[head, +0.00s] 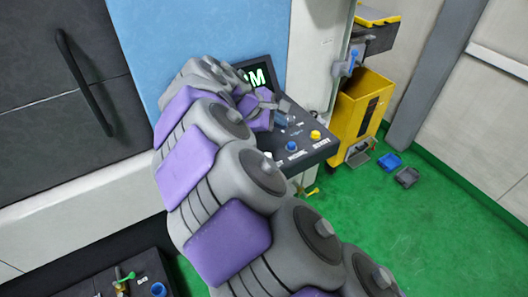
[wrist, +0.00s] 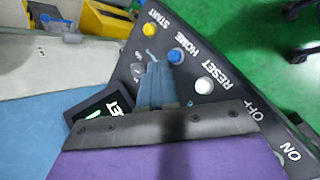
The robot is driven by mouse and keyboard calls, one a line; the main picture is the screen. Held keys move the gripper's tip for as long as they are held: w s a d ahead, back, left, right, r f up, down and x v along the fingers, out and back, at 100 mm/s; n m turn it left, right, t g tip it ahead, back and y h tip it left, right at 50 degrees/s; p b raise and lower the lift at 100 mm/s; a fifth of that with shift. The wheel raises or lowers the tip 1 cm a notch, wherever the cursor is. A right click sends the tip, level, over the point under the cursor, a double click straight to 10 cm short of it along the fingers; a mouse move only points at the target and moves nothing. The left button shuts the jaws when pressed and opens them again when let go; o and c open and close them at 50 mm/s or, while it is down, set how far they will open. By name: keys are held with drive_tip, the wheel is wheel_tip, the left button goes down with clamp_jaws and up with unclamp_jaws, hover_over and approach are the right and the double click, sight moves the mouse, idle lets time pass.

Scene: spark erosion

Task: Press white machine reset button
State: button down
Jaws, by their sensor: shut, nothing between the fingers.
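The white reset button (wrist: 204,86) is on a dark control panel (wrist: 240,100) in the wrist view, beside the word RESET. It also shows in the head view (head: 268,155), small, at the edge of my arm. A blue button (wrist: 176,55) labelled HOME and a yellow button (wrist: 148,29) labelled START sit in line with it. My gripper (wrist: 157,68) is shut and empty, over the panel. In the wrist view its fingertips are left of the blue button and up and left of the white one. I cannot tell whether they touch the panel.
A small screen (head: 258,76) with green-white letters stands behind the panel. ON and OFF labels lie at the panel's lower right in the wrist view. A yellow cart (head: 358,108) stands at right in the head view, with blue and grey items on the green floor near it.

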sight(266, 156)
drive_tip(key=shift+n+t, duration=0.4)
drive_tip(key=shift+n, duration=0.4)
drive_tip(key=f, duration=0.1)
drive_tip(key=a+f+b, duration=0.1)
drive_tip(key=f, duration=0.1)
drive_tip(key=w+a+f+b, duration=0.1)
drive_tip(key=shift+a+f, duration=0.2)
drive_tip(key=shift+a, duration=0.05)
drive_tip(key=f+b, duration=0.1)
drive_tip(key=a+f+b, duration=0.1)
drive_tip(key=f, duration=0.3)
drive_tip(key=shift+a+b, duration=0.25)
drive_tip(key=shift+b, duration=0.15)
drive_tip(key=shift+d+f, duration=0.1)
drive_tip(key=shift+f, duration=0.2)
drive_tip(key=shift+d, duration=0.5)
drive_tip(key=shift+a, duration=0.5)
drive_tip(key=shift+d, duration=0.35)
